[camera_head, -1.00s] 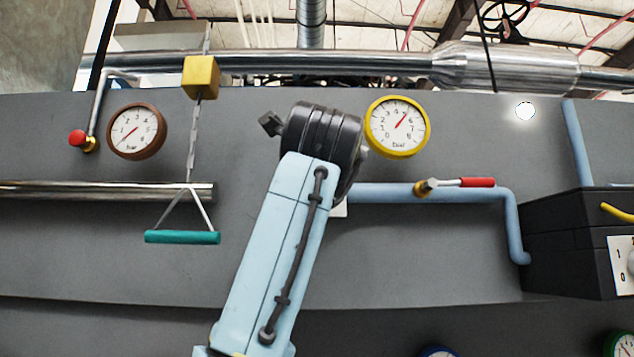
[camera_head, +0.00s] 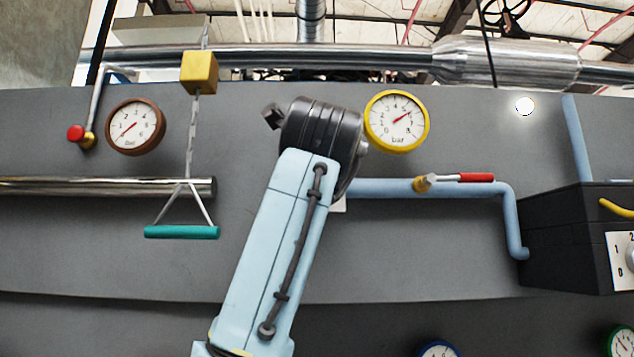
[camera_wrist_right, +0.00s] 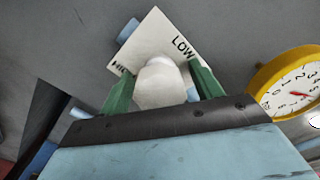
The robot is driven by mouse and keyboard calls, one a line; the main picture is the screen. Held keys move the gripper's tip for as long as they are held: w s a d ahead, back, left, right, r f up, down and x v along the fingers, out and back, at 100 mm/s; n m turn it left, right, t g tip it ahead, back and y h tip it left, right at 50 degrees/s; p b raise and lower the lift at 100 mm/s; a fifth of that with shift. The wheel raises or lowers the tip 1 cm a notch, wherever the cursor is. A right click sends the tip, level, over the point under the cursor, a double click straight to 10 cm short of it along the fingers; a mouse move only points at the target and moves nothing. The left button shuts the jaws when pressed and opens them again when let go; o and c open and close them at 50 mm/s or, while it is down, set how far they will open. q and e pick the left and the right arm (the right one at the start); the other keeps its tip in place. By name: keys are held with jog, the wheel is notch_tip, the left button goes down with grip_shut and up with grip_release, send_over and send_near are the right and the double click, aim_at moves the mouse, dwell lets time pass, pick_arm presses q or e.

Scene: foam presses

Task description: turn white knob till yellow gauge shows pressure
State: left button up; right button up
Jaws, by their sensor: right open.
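The white knob (camera_wrist_right: 158,84) sits on a white plate (camera_wrist_right: 158,42) with "LOW" printed on it in the right wrist view. My right gripper (camera_wrist_right: 161,70) has its green fingers on both sides of the knob, jaws open; I cannot tell whether they touch it. In the head view my right arm hides the knob and fingers; only a plate edge (camera_head: 339,205) shows. The yellow gauge (camera_head: 397,121) is right of my wrist, its red needle pointing to the upper right, near 5. It also shows in the right wrist view (camera_wrist_right: 262,82). My left gripper is not in view.
A blue pipe (camera_head: 385,191) with a red-handled valve (camera_head: 476,177) runs right of my arm. A brown gauge (camera_head: 136,127), a red knob (camera_head: 76,133) and a hanging teal handle (camera_head: 181,232) are left. A dark box (camera_head: 565,238) stands right.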

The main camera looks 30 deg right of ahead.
jog(key=b+v, duration=0.4)
jog(key=v, duration=0.9)
jog(key=shift+s+b, duration=0.2)
jog(key=shift+b, duration=0.1)
